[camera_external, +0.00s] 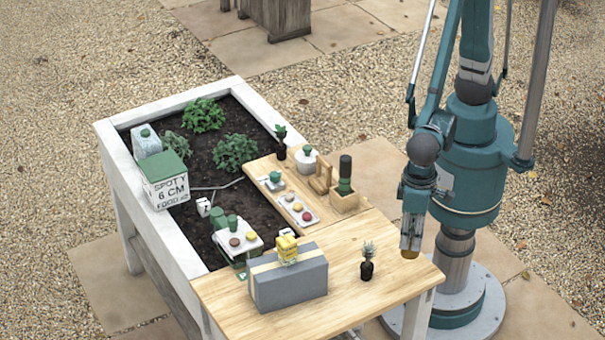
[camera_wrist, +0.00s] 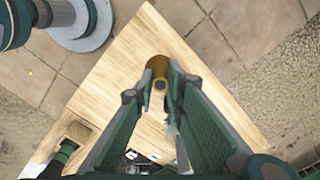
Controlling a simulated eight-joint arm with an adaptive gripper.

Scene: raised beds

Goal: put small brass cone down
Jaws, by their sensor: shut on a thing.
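The small brass cone (camera_wrist: 159,72) is held between the fingertips of my gripper (camera_wrist: 160,84) in the wrist view, with its round end showing. In the external view my gripper (camera_external: 410,243) points down over the right end of the wooden table top (camera_external: 335,310), and the brass cone (camera_external: 410,254) shows as a small gold tip under it. The cone appears to be above the wood. I cannot tell how large the gap is, or whether it touches.
A small dark potted plant (camera_external: 367,262) stands left of my gripper. A wooden holder with a dark bottle (camera_external: 345,175) and a tray of round items (camera_external: 298,209) are farther back. Bare wood lies around my gripper.

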